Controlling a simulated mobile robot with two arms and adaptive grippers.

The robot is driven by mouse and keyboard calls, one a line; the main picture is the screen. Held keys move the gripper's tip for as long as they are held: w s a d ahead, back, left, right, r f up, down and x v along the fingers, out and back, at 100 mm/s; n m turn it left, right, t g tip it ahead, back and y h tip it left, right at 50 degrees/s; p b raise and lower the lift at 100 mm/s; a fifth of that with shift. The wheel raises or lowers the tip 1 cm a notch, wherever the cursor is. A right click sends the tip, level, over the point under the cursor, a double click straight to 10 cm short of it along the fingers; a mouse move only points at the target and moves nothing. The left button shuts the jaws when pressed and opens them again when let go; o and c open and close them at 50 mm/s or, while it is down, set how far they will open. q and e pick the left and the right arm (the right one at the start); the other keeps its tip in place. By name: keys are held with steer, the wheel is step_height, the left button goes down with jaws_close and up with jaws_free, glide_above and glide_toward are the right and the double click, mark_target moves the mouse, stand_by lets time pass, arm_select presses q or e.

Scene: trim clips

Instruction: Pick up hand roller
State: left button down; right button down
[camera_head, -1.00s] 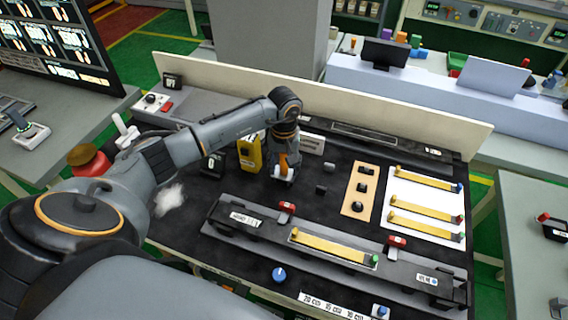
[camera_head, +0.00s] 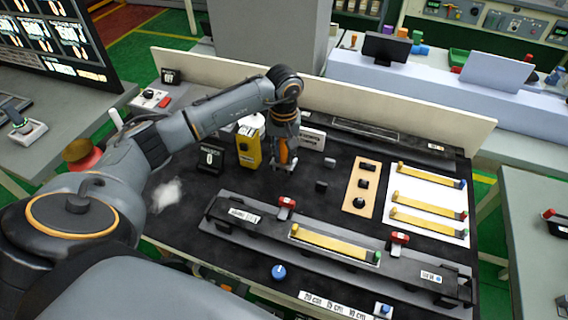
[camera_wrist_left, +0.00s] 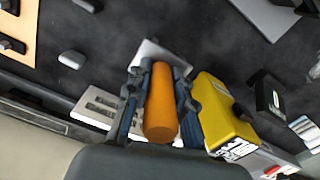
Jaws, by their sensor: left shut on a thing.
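The hand roller has an orange handle (camera_head: 283,152) and stands upright between the fingers of my left gripper (camera_head: 284,164). In the left wrist view the orange handle (camera_wrist_left: 161,103) lies between both fingers, with a pale metal part at its far end. My left gripper is shut on it, over the dark bench top behind the long clamp rail. The roller's lower end is small and partly hidden by the fingers. My right gripper is not in view.
A yellow box (camera_head: 248,149) stands just left of the gripper; it also shows in the left wrist view (camera_wrist_left: 226,108). A tan board with dark blocks (camera_head: 358,188) and a white sheet with yellow strips (camera_head: 427,200) lie to the right. The clamp rail (camera_head: 255,225) crosses the front.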

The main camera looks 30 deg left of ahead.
arm_select(q)
steer(key=s+d+r+b, duration=0.3)
steer(key=s+r+b, duration=0.2)
steer(key=s+r, duration=0.4)
steer(key=s, duration=0.4)
steer(key=shift+s+d+r, duration=0.15)
steer(key=shift+s+r, duration=0.2)
steer(key=shift+r, duration=0.05)
steer(key=c, duration=1.8)
jaws_free()
steer(key=shift+c, duration=0.2)
jaws_close()
